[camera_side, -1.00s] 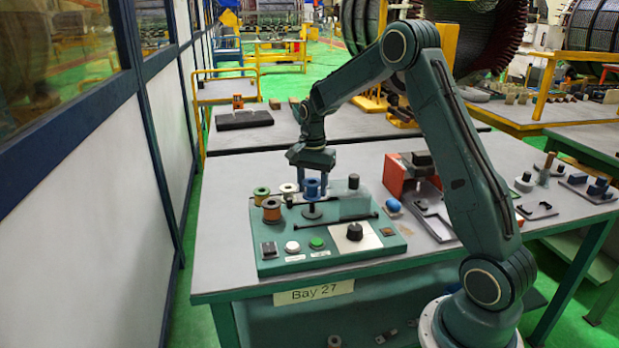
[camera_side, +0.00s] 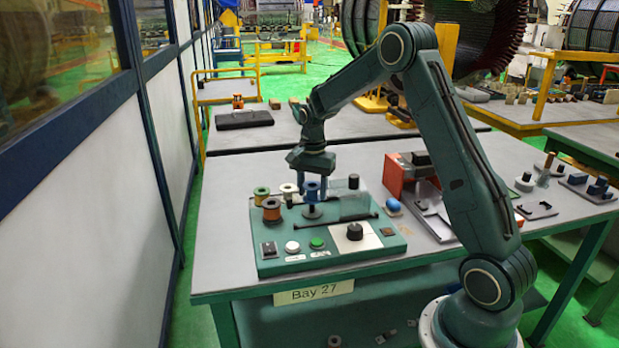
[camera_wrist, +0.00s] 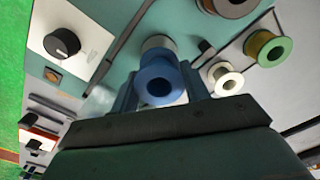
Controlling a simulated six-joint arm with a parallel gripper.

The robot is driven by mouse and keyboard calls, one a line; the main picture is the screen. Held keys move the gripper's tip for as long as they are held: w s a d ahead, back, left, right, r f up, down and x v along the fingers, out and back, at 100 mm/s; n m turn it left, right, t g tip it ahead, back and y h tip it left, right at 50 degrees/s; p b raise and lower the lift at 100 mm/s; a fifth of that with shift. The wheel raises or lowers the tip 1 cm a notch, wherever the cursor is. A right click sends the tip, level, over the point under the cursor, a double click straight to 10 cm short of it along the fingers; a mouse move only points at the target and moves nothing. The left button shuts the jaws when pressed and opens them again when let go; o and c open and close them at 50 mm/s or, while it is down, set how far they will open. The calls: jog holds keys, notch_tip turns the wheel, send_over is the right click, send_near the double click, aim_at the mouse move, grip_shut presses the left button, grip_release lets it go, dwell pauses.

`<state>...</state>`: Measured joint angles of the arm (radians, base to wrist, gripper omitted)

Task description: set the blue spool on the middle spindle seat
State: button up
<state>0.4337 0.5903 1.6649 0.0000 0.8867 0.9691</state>
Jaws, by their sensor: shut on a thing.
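The blue spool (camera_side: 311,191) is upright between the two fingers of my gripper (camera_side: 312,183), which is shut on it. It is directly above a grey round spindle seat (camera_side: 312,212) on the green panel (camera_side: 335,260). In the side view a short stretch of post shows between spool and seat; I cannot tell whether the spool is around the post or just over it. In the wrist view the blue spool (camera_wrist: 160,84) is between the fingers (camera_wrist: 161,90), and it hides part of the pale round piece (camera_wrist: 158,43) behind it.
A copper-coloured spool (camera_side: 271,211), a green-flanged spool (camera_side: 262,194) and a white spool (camera_side: 289,190) stand close on the left. A black knob (camera_side: 354,231) and buttons are on the panel front. A red-orange box (camera_side: 397,178) stands to the right.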

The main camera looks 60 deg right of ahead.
aim_at(312, 199)
jog(key=shift+f, duration=1.8)
dwell(1.3)
jog(key=o, duration=1.3)
jog(key=shift+r, duration=0.1)
jog(key=shift+r, duration=3.35)
jog(key=shift+r, duration=0.1)
